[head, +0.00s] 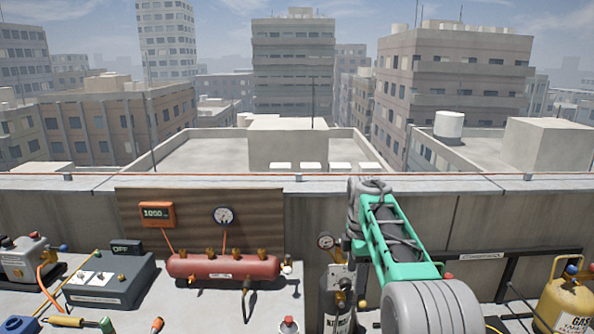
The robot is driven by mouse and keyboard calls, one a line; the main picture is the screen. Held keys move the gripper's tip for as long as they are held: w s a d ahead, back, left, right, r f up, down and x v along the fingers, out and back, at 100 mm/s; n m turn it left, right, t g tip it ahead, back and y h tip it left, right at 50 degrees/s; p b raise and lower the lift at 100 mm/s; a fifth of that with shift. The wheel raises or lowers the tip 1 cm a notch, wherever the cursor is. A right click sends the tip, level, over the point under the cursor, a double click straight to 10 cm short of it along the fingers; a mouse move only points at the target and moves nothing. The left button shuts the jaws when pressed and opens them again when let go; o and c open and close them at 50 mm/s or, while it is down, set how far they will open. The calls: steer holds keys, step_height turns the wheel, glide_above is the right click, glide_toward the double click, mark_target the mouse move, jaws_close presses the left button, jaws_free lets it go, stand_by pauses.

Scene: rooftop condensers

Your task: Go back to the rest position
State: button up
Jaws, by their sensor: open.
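My arm's green link and grey joint rise from the lower right to the middle of the head view, in front of the parapet wall (460,215). My gripper is not visible in this view, so I cannot see its fingers or whether anything is near them. The task names no object other than my own rest position.
A red manifold (222,267) stands before a brown board with an orange display (157,214) and a round gauge (224,215). A grey box (110,280) is at left. A labelled cylinder (339,300) stands close left of my arm; a yellow gas cylinder (567,303) is at right.

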steer(key=s+f+m, duration=0.3)
steer(key=f+m, duration=0.3)
steer(key=m, duration=0.1)
steer(key=s+f+m, duration=0.3)
steer(key=f+m, duration=0.4)
steer(key=s+r+m+t, duration=0.1)
steer(key=s+r+m, duration=0.15)
steer(key=s, duration=1.05)
steer(key=s+r+m, duration=0.2)
steer(key=s+r, duration=0.1)
steer(key=s, duration=1)
step_height(320, 180, up, 7)
steer(key=w+t, duration=0.2)
steer(key=t, duration=0.1)
steer(key=shift+a, duration=0.15)
steer(key=shift+f, duration=0.1)
steer(key=shift+c, duration=0.2)
